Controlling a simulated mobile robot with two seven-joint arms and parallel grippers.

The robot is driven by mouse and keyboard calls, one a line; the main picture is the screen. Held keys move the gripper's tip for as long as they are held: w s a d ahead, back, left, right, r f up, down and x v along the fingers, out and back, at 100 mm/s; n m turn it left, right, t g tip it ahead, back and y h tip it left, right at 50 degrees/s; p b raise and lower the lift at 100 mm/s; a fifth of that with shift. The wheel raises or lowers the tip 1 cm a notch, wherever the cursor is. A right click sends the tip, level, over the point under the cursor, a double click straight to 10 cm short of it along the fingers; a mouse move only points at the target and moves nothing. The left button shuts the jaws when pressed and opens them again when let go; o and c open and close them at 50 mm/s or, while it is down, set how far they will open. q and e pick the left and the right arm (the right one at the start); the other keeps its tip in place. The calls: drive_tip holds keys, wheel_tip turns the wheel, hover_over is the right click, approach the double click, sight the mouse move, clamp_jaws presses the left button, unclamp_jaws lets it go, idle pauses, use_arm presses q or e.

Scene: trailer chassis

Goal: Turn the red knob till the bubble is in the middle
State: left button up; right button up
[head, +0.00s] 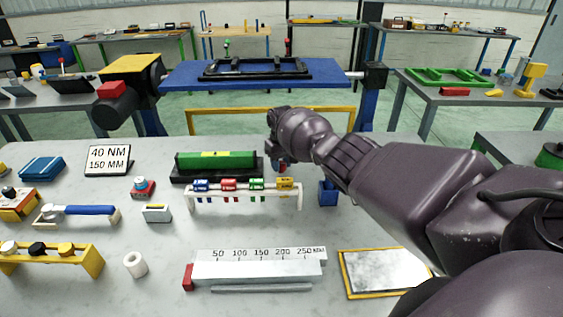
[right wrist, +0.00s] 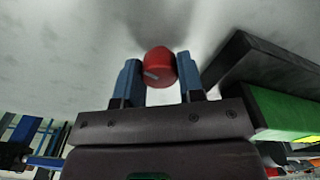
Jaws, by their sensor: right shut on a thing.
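The green level (head: 226,160) lies on a black base (head: 182,178) in the middle of the table. A small yellow vial (head: 209,153) is set in its top; the bubble is too small to make out. In the right wrist view the red knob (right wrist: 161,62) with a pale mark on its face sits between the blue fingers of my right gripper (right wrist: 159,72), which is shut on it. The green level (right wrist: 290,108) shows at the right there. In the head view my right gripper (head: 281,160) is at the right end of the base, mostly hidden by its wrist. My left gripper is out of view.
A white rack (head: 245,201) with coloured tags stands just in front of the level. A blue holder (head: 328,192) is close to my right wrist. A ruler block (head: 255,268) and yellow-framed mirror (head: 385,272) lie nearer. A sign (head: 108,160) stands at left.

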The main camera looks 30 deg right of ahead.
sight(281, 163)
drive_tip(key=shift+m, duration=0.3)
drive_tip(key=o, duration=0.9)
drive_tip(key=shift+r, duration=0.3)
wheel_tip(281, 163, up, 9)
drive_tip(key=p, duration=0.2)
drive_tip(key=shift+p, duration=0.3)
drive_tip(key=shift+r, duration=0.65)
